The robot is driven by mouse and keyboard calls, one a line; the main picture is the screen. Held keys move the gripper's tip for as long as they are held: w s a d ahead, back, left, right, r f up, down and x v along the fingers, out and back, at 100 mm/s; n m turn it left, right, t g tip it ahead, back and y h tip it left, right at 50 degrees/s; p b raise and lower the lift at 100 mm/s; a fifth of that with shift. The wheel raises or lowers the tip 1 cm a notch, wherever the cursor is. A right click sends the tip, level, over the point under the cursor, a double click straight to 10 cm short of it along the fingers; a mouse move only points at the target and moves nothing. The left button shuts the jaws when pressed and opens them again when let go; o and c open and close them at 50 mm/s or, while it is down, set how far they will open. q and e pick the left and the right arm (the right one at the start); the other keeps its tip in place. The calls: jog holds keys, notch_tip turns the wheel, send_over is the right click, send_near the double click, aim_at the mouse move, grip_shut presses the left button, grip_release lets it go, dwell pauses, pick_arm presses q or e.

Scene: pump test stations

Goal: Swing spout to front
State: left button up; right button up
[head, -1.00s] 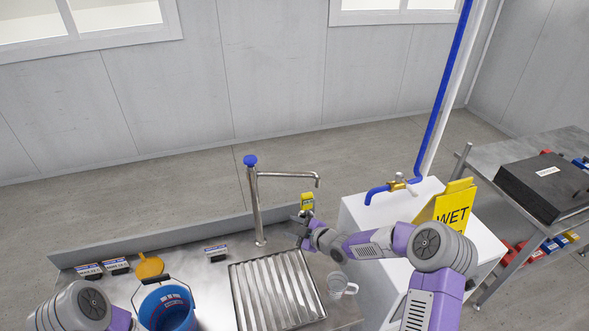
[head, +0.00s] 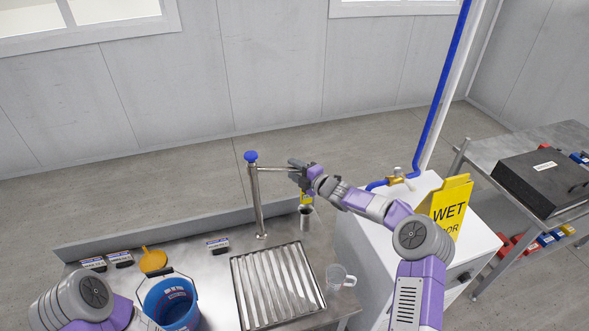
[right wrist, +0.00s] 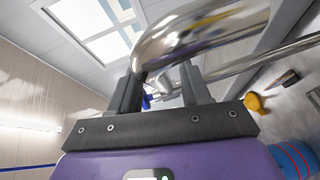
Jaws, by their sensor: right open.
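A steel standpipe with a blue knob (head: 251,156) on top rises from the back of the steel bench. Its spout (head: 274,169) runs level from the pipe to the right. My right gripper (head: 296,170) is raised at the spout's outer end and hides that end in the head view. In the right wrist view, the shiny spout (right wrist: 205,35) passes large and close across the open fingers (right wrist: 163,92). I cannot tell whether the fingers touch it. My left arm shows at the lower left, but its gripper is out of view.
A yellow WET sign (head: 447,207) and a blue pipe (head: 440,95) stand at the right.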

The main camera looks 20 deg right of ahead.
jog(key=shift+w+a, duration=0.1)
jog(key=shift+w, duration=0.05)
jog(key=shift+c, duration=0.2)
grip_shut()
